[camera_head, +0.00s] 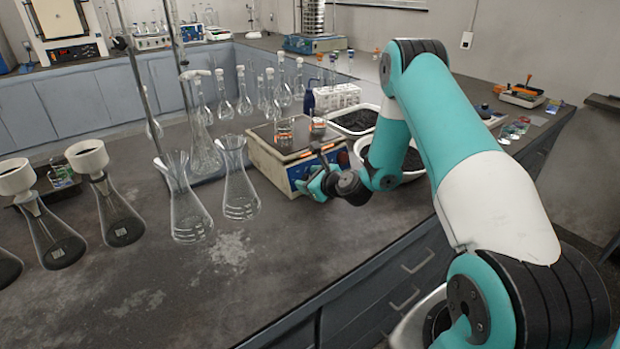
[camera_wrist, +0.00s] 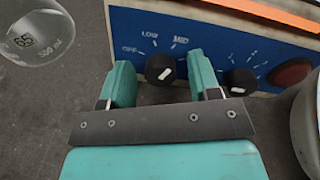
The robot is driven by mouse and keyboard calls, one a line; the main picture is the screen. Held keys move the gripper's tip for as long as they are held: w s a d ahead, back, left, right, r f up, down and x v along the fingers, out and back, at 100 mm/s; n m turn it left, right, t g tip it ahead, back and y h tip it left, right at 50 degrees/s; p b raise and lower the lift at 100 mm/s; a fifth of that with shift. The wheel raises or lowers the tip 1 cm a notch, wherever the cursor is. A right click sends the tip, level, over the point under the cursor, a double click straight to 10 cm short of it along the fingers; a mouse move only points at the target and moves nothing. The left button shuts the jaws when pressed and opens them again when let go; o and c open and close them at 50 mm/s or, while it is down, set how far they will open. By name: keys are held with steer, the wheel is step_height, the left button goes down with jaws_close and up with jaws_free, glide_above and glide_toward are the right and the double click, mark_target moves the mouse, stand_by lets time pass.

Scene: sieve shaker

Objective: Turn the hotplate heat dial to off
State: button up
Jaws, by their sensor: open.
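The hotplate (camera_head: 262,158) stands on the bench with a dark top and a blue front panel. In the wrist view its panel (camera_wrist: 210,30) carries two black dials. The left dial (camera_wrist: 160,68) is marked OFF, LOW and MID, and its white pointer line runs diagonally, lower left to upper right. A second dial (camera_wrist: 239,81) sits to its right. My gripper (camera_wrist: 163,80) is open, with its teal fingers on either side of the left dial. I cannot tell whether they touch it. In the head view my gripper (camera_head: 312,186) is at the hotplate's front, partly hidden by my arm.
Small beakers (camera_head: 284,131) stand on the hotplate. An Erlenmeyer flask (camera_head: 238,185) is close on its left. A white bowl (camera_head: 408,174) is on its right, near my gripper. A red button (camera_wrist: 289,73) is right of the dials.

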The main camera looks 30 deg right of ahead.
steer(key=c, duration=0.9)
steer(key=n+b, duration=0.2)
steer(key=n, duration=0.2)
steer(key=shift+f+n, duration=0.1)
steer(key=shift+n, duration=0.3)
steer(key=n+b, duration=0.3)
steer(key=n, duration=0.2)
steer(key=shift+a, duration=0.1)
steer(key=n+b, duration=0.3)
steer(key=n, duration=0.2)
steer(key=shift+f+n+g+b, duration=0.15)
steer(key=shift+n+g+b, duration=0.15)
steer(key=shift+s+n+h+b, duration=0.1)
steer(key=shift+n+h+b, duration=0.2)
steer(key=shift+n+b, duration=1.5)
steer(key=shift+n+p, duration=0.3)
steer(key=shift+n, duration=0.1)
